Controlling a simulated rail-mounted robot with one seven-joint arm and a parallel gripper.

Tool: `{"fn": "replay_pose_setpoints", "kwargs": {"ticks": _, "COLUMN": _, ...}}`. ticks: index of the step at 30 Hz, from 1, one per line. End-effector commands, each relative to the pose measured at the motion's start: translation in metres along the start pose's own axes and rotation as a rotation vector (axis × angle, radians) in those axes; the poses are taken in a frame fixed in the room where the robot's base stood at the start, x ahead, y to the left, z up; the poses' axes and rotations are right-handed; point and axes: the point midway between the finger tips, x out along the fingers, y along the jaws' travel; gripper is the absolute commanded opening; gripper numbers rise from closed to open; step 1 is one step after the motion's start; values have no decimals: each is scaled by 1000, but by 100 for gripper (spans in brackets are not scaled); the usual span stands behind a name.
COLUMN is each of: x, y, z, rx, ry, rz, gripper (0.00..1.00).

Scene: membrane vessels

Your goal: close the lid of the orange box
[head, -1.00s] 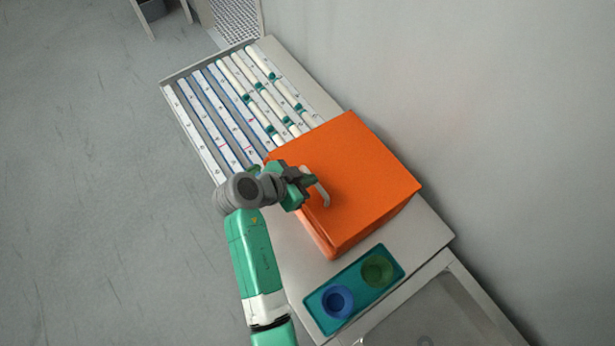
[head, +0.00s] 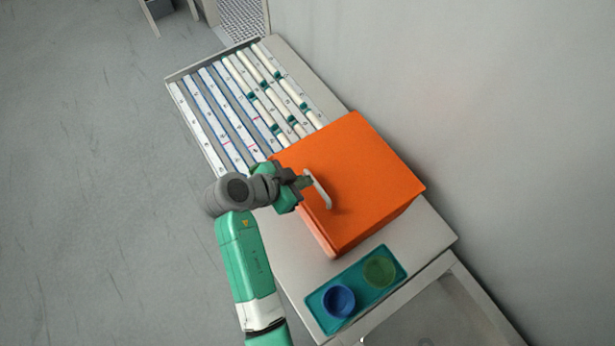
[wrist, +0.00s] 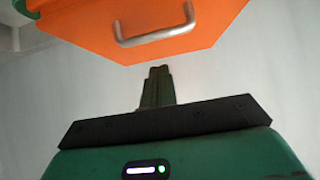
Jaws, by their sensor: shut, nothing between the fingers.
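The orange box (head: 362,170) stands on the bench, and its flat orange lid lies over the top. The lid looks down and level in the head view; any thin gap along its edge is too small to tell. A pale metal handle (head: 318,190) sits on the lid near its left edge, and it also shows in the wrist view (wrist: 155,38). My gripper (head: 306,181) is shut and empty, just left of the handle. In the wrist view its fingertips (wrist: 160,72) are apart from the handle and the orange lid edge (wrist: 95,35).
A rack of white membrane tubes (head: 215,85) lies behind the box. A teal tray (head: 320,300) holds a blue cup (head: 339,301) and a green cup (head: 379,270) in front of it. A grey wall (head: 450,110) stands at the right. The floor at left is clear.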

Motion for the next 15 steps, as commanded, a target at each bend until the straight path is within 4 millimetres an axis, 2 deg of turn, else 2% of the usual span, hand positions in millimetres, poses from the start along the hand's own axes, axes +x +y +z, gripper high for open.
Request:
{"fn": "replay_pose_setpoints", "kwargs": {"ticks": 1, "x": -13, "y": -1, "z": 9, "rx": -3, "ry": 0, "rz": -8, "gripper": 0}}
{"fn": "replay_pose_setpoints", "kwargs": {"ticks": 3, "x": -32, "y": -2, "z": 10, "rx": -2, "ry": 1, "rz": -8, "gripper": 0}}
{"fn": "replay_pose_setpoints", "kwargs": {"ticks": 9, "x": -73, "y": -1, "z": 13, "rx": -2, "ry": 0, "rz": -6, "gripper": 0}}
{"fn": "replay_pose_setpoints", "kwargs": {"ticks": 15, "x": -87, "y": 0, "z": 14, "rx": -2, "ry": -1, "rz": -3, "gripper": 0}}
